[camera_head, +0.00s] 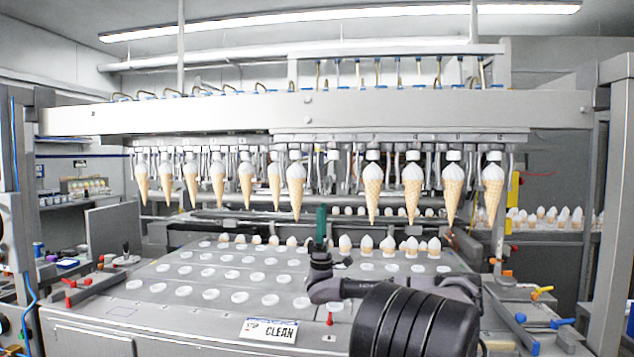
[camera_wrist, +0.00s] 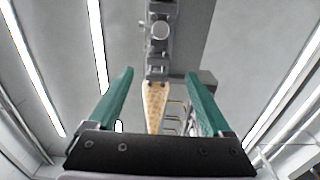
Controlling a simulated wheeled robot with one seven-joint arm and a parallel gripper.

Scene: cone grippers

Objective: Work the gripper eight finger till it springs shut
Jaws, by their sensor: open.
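A row of cone grippers hangs from the long steel beam. The eighth from the left, gripper eight (camera_head: 333,157), shows no cone under it; its finger is too small to make out. My gripper (camera_head: 321,210) points up below that gap, its green fingers apart from the row. In the wrist view my gripper (camera_wrist: 160,74) is open, with nothing gripped. A waffle cone (camera_wrist: 155,106) shows beyond and between the fingers, hanging under a metal holder (camera_wrist: 158,35). I cannot tell which position that holder is.
Filled cones hang on both sides of the gap, the closest being one on the left (camera_head: 295,185) and one on the right (camera_head: 373,190). The steel beam (camera_head: 330,110) runs overhead. Below lies a plate (camera_head: 215,280) with round openings, several holding cones, and a CLEAN sign (camera_head: 268,330).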

